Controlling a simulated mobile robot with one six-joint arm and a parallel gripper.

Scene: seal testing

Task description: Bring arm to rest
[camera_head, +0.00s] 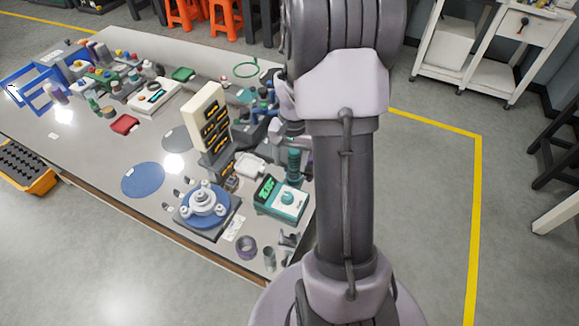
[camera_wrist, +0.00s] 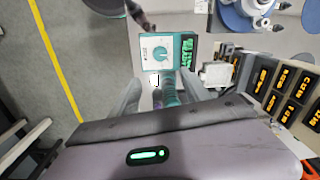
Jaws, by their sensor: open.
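My arm stands upright in the right middle of the head view and hides part of the table behind it. My gripper (camera_wrist: 160,88) shows in the wrist view with its two blurred grey fingers apart. A teal ribbed cylinder (camera_wrist: 171,92) shows between the fingers in that view; I cannot tell its distance from them. Beyond it is a teal-and-white device with a dial and green display (camera_wrist: 160,52), which also stands on the table in the head view (camera_head: 281,200). In the head view the fingertips are not clearly visible.
The grey table (camera_head: 90,155) holds a blue round fixture with a white flanged part (camera_head: 204,201), a cream display tower (camera_head: 206,118), a blue disc (camera_head: 143,180) and a red tray (camera_head: 125,124). White shelving (camera_head: 487,50) stands back right.

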